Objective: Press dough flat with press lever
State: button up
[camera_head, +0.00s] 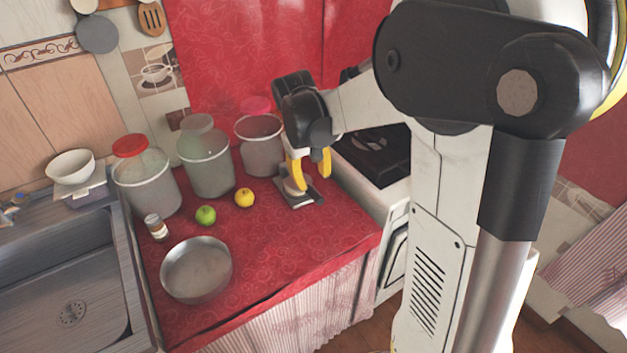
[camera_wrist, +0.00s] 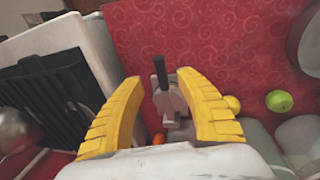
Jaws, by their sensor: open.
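The press (camera_head: 300,201) is a small grey device on the red counter, near its right side, partly hidden by my gripper. In the wrist view the press (camera_wrist: 168,101) shows a black lever handle (camera_wrist: 159,70) pointing up the picture, between my yellow fingers. My gripper (camera_head: 311,182) is open, with its fingers pointing down over the press; it also shows in the wrist view (camera_wrist: 160,77). The fingers stand on either side of the handle with gaps; I see no grip on it. I cannot make out the dough.
A yellow fruit (camera_head: 244,198), a green fruit (camera_head: 205,215), a metal pan (camera_head: 196,270) and a small jar (camera_head: 156,228) lie left of the press. Several large pots, including a red-lidded one (camera_head: 147,185), stand behind. A stove (camera_head: 372,152) adjoins right, a sink (camera_head: 60,285) left.

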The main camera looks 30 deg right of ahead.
jog(key=c, duration=0.6)
jog(key=d+t+y+p, duration=0.1)
jog(key=p, duration=0.1)
jog(key=s+d+r+y+p, duration=0.1)
jog(key=p, duration=0.1)
jog(key=shift+r+t+p, duration=0.2)
jog(key=shift+t+p, duration=0.2)
grip_shut()
jog(key=s+d+r+m+t+y+p, duration=0.1)
jog(key=s+d+r+t+y+p, duration=0.15)
jog(key=r+t+p, duration=0.2)
jog(key=s+d+f+b+x, duration=0.1)
jog(key=b+x, duration=0.4)
jog(key=x, duration=0.8)
jog(key=shift+s+f+m+h+b, duration=0.3)
jog(key=shift+f+h, duration=0.05)
jog(key=shift+f, duration=0.1)
